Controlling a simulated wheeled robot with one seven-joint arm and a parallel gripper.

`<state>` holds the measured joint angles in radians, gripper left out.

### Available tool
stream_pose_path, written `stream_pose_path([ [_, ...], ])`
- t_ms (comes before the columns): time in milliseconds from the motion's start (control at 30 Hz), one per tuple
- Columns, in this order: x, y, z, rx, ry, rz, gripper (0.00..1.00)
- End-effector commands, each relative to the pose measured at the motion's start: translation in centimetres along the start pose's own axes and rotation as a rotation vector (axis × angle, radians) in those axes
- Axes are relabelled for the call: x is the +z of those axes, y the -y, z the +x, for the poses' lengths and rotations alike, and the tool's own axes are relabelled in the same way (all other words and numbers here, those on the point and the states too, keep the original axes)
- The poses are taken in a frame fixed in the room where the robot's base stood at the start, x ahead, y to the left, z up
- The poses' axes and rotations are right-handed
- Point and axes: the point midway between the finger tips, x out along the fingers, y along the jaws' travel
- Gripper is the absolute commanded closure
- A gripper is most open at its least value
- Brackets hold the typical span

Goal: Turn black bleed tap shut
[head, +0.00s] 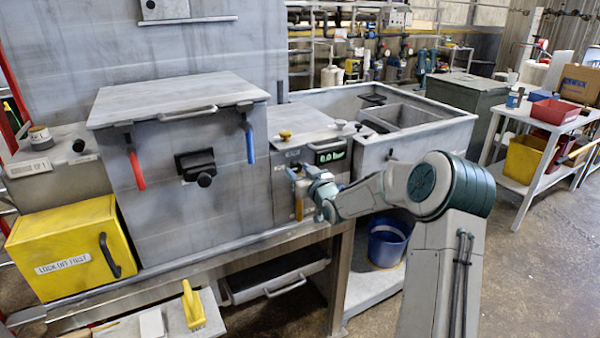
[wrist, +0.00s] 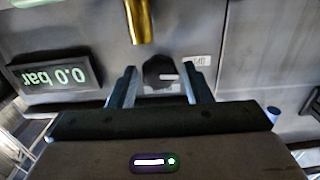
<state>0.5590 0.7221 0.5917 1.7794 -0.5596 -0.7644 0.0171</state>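The black bleed tap (wrist: 158,72) is a round dark knob with a pale pointer line, on the grey panel in the wrist view. My gripper (wrist: 160,78) is open, with one finger on each side of the tap and a small gap showing on both sides. How deep the fingers reach along the tap cannot be told. In the head view my gripper (head: 304,182) is at the panel front below the display, and the tap is hidden behind it. The green display (head: 330,152) reads 0.0 bar; it also shows upside down in the wrist view (wrist: 52,78).
A brass-coloured bar (wrist: 140,20) stands close to the tap in the wrist view. The grey compactor box (head: 190,190) with red (head: 136,170) and blue (head: 249,143) handles is left of my gripper. A yellow lockout box (head: 65,245) is further left.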

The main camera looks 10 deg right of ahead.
Motion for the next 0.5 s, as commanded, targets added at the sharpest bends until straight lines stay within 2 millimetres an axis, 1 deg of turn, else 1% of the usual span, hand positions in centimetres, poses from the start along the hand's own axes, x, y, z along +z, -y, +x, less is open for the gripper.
stream_pose_path([
  [33,-0.01,-0.01,-0.01,0.0,0.0,0.0,0.7],
  [100,-0.01,-0.01,-0.02,0.0,0.0,0.0,0.85],
  [333,0.01,-0.01,-0.03,0.0,0.0,0.008,0.85],
  [500,0.06,-0.05,-0.05,0.001,0.0,0.054,0.85],
])
